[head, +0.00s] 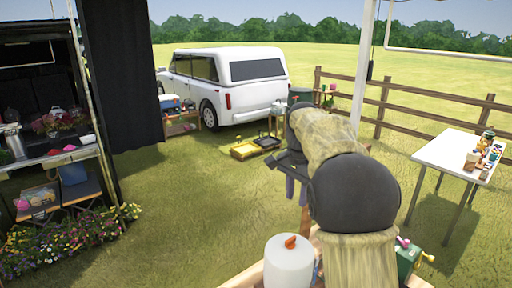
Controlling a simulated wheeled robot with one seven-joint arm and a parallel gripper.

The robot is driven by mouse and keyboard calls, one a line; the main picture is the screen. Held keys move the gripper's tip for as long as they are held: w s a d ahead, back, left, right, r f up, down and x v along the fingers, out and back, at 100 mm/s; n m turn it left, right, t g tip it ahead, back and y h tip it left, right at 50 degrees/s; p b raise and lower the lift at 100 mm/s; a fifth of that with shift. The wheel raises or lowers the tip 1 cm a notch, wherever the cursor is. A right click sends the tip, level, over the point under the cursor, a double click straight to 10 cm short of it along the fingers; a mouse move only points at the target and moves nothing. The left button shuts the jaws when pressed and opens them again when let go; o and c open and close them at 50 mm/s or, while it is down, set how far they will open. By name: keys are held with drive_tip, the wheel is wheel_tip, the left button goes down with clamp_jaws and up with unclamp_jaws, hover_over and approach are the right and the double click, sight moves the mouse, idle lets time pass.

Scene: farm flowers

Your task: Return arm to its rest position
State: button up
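My arm reaches up from the bottom right of centre in the head view, with a dark round joint and straw-coloured links. It bends away from the camera toward the parked car. I cannot see whether anything is held.
A white table (447,157) with small figures is right. Flower shelves stand left.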

drive_tip(key=s+f+n+t, duration=0.2)
drive_tip(key=s+f+n, duration=0.8)
drive_tip(key=s+f, duration=0.8)
drive_tip(key=s, duration=0.4)
drive_tip(key=shift+s+a+n+b, duration=0.2)
drive_tip(key=shift+a+n+b, duration=0.1)
drive_tip(key=shift+b, duration=0.1)
